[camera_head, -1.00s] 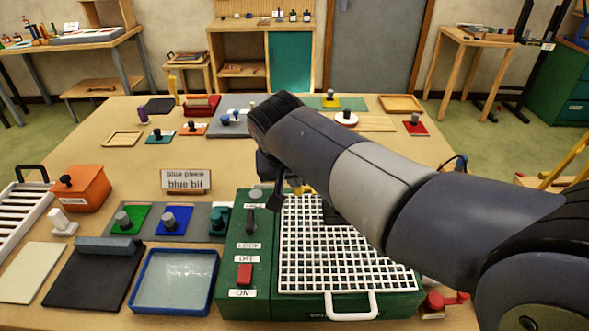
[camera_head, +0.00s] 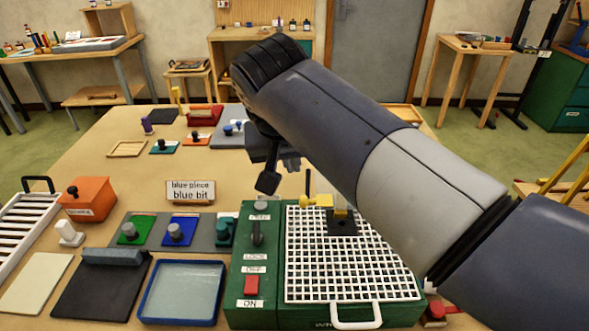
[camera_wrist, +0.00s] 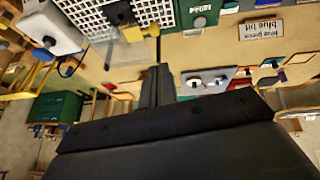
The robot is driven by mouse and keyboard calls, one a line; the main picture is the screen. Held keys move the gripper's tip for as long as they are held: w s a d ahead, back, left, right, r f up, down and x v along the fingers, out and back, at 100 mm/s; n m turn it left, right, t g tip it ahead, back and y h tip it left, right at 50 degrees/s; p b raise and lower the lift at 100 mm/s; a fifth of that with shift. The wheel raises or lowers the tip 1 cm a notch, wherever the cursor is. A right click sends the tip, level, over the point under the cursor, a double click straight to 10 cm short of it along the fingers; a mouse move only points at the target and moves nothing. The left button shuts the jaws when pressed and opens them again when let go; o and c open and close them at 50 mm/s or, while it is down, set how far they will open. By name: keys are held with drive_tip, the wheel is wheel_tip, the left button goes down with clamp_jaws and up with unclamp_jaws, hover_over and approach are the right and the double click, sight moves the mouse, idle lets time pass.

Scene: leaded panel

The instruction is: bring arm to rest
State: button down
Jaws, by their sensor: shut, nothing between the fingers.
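My arm reaches in from the right over the bench in the head view. My gripper (camera_head: 267,183) is raised above the bench, left of the arm's far end and behind the green machine. It is shut and empty. In the wrist view its dark fingers (camera_wrist: 157,85) point up the picture, with nothing held. The green machine (camera_head: 243,290) with a white grid (camera_head: 350,265) stands below the arm. A black block (camera_head: 341,224) and a yellow part (camera_head: 317,201) sit at the grid's far edge, partly beside the arm.
A sign (camera_head: 190,191) reading "blue piece, blue bit" stands left of the machine. A blue-rimmed tray (camera_head: 181,320), black mat (camera_head: 98,290) and orange box (camera_head: 86,199) are at the left.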

drive_tip(key=shift+s+r, duration=0.25)
drive_tip(key=shift+r, duration=0.1)
drive_tip(key=b+x, duration=0.1)
drive_tip(key=x, duration=1.2)
drive_tip(key=shift+s+b, duration=0.35)
drive_tip(key=shift+f, duration=0.1)
